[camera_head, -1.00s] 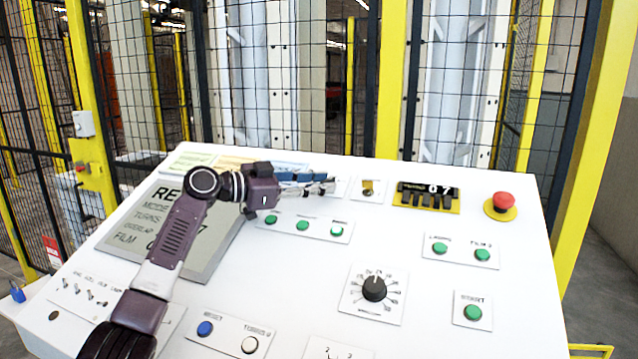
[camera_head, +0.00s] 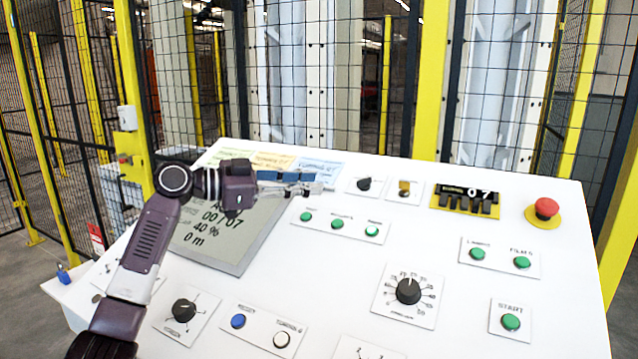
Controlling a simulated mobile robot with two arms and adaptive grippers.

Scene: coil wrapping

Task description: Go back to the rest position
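My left gripper (camera_head: 300,183) is held over the upper left part of a white sloping control panel (camera_head: 440,285), above the top edge of the grey display. Its fingers point right and look close together, but I cannot tell whether they are fully shut. I see no object held in it. My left arm comes in from the bottom left and covers part of the display (camera_head: 245,235). The visible display text reads "00/07", "40 %" and "0 m". My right gripper is not in view.

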